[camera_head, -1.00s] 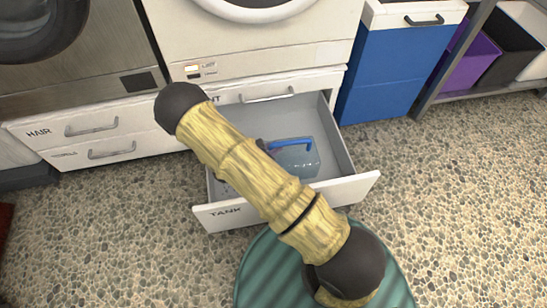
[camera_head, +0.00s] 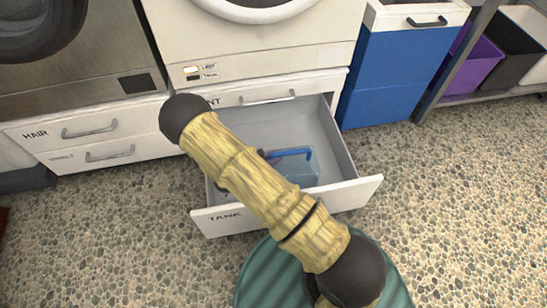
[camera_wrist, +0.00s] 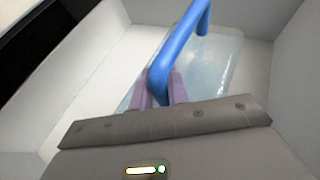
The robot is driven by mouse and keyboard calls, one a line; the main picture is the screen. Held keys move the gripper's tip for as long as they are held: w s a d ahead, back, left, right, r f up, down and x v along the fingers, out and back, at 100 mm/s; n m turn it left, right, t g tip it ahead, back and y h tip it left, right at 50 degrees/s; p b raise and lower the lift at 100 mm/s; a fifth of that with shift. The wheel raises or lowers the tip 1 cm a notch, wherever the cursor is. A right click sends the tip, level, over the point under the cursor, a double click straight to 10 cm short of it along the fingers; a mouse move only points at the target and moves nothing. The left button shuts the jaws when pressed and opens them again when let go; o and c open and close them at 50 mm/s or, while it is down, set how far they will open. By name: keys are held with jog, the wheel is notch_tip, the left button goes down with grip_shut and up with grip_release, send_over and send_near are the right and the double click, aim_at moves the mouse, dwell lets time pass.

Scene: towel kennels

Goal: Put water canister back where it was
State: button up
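The water canister (camera_head: 309,168) is a clear, bluish container with a blue handle (camera_head: 291,153). It is inside the open drawer marked TANK (camera_head: 357,193), partly hidden behind my arm in the head view. In the wrist view the canister (camera_wrist: 215,62) lies below my gripper, between the pale drawer walls. My gripper (camera_wrist: 160,90) has its two purple fingers on either side of the blue handle (camera_wrist: 183,45), closed against it. The head view hides most of the gripper behind my arm. Whether the canister rests on the drawer floor cannot be told.
The TANK drawer is pulled out below a white machine (camera_head: 260,50). Closed drawers (camera_head: 90,140) are at left. A blue bin (camera_head: 395,70) stands at right, near a shelf with a purple bin (camera_head: 480,65). Speckled floor (camera_head: 450,200) is clear at right.

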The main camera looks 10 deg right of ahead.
jog(key=o, duration=0.4)
jog(key=shift+d, duration=0.1)
jog(key=p+v, duration=0.6)
jog(key=v, duration=0.6)
jog(key=shift+r, duration=0.1)
